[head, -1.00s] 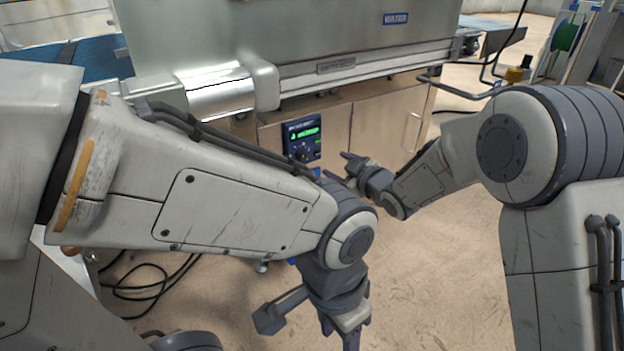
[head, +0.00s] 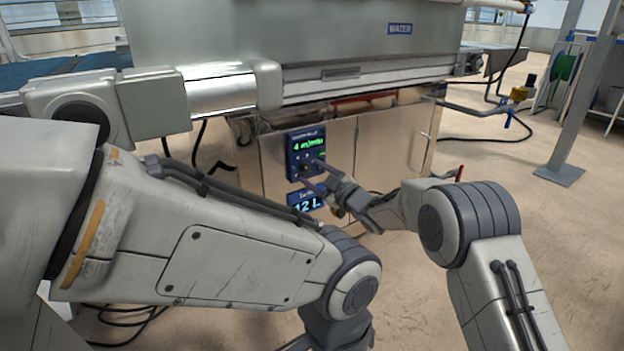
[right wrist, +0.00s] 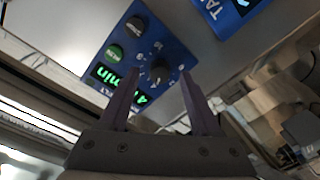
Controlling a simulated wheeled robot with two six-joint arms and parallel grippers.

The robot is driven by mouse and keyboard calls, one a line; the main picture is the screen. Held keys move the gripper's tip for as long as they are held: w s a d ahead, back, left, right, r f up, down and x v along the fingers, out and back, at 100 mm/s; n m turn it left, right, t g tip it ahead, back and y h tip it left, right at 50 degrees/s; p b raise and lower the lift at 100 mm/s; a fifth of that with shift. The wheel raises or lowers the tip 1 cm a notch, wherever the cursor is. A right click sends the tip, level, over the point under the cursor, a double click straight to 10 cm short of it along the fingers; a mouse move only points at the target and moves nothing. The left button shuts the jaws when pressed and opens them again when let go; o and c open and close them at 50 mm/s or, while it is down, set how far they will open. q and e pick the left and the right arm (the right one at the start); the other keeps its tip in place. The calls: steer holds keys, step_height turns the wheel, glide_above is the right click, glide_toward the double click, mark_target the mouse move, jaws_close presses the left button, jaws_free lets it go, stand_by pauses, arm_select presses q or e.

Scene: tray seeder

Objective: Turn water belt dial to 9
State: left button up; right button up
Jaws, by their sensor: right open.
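The blue belt control panel (head: 292,152) is on the front of the steel cabinet, with a green display that reads 4 m/min. The right wrist view shows the panel upside down and tilted, with a black dial (right wrist: 160,71) ringed by numbers. My right gripper (head: 314,174) is open in front of the panel's lower part. In the right wrist view, my right gripper (right wrist: 160,80) has its fingers on either side of the dial; whether they touch it I cannot tell. My left arm comes down in the foreground; its gripper's fingers are out of view.
A second black knob (right wrist: 135,27) and a green button (right wrist: 114,52) share the panel. A blue tank display (head: 305,201) reading 12 L sits just below. The machine housing marked WATER (head: 340,35) overhangs the cabinet (head: 390,150).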

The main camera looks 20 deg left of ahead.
steer(key=shift+w+a, duration=0.3)
steer(key=shift+a, duration=0.25)
